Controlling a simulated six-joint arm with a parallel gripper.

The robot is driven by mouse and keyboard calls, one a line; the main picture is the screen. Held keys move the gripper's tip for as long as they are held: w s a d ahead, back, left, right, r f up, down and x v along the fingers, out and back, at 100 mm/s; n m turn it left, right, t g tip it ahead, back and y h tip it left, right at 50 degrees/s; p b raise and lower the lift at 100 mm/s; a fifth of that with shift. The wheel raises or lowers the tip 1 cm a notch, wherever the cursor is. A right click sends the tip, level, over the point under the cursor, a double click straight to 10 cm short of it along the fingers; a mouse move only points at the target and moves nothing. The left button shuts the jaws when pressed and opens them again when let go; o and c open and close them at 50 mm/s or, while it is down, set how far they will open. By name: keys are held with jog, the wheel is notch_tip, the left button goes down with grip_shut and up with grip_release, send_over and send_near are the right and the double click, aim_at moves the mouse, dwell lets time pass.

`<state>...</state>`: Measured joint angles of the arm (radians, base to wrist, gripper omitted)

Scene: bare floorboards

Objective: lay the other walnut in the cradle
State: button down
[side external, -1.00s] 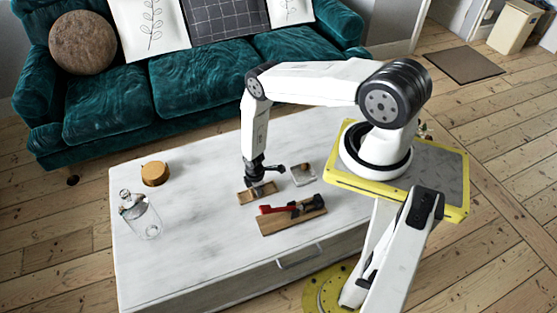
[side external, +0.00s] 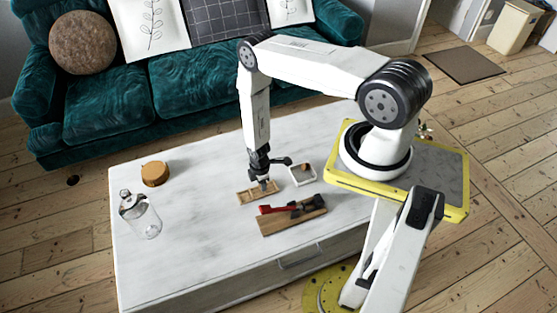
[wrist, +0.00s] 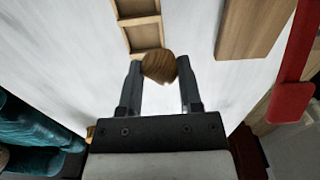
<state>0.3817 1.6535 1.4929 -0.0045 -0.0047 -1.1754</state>
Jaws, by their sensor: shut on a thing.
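My gripper (wrist: 160,75) is shut on a brown, grained walnut (wrist: 160,66), held between its fingertips in the wrist view. In the side view my gripper (side external: 264,184) is over the right part of a shallow light-wood tray (side external: 246,197). The tray (wrist: 139,21) has compartments; the two seen in the wrist view look empty, and the walnut overlaps its near end. A wooden base (side external: 272,227) carries a red-and-black lever device (side external: 292,208). I cannot tell for sure which piece is the cradle. A white dish (side external: 297,182) holds a small brown thing (side external: 306,168), too small to identify.
A glass jar (side external: 145,218) and a round tan container (side external: 155,173) stand on the left of the white table (side external: 190,240). The table's middle left is clear. The wooden base (wrist: 252,25) and a red part (wrist: 292,100) lie right of my gripper in the wrist view.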

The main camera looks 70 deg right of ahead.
jog(key=s+a+r, duration=0.3)
jog(key=s+r, duration=0.4)
jog(key=s, duration=0.4)
jog(key=shift+a, duration=0.15)
jog(key=shift+f, duration=0.1)
dwell(0.4)
send_over(310, 208)
jog(key=shift+w+f, duration=0.1)
jog(key=shift+f, duration=1.85)
jog(key=shift+f, duration=0.1)
jog(key=shift+f, duration=2.35)
jog(key=shift+f, duration=0.95)
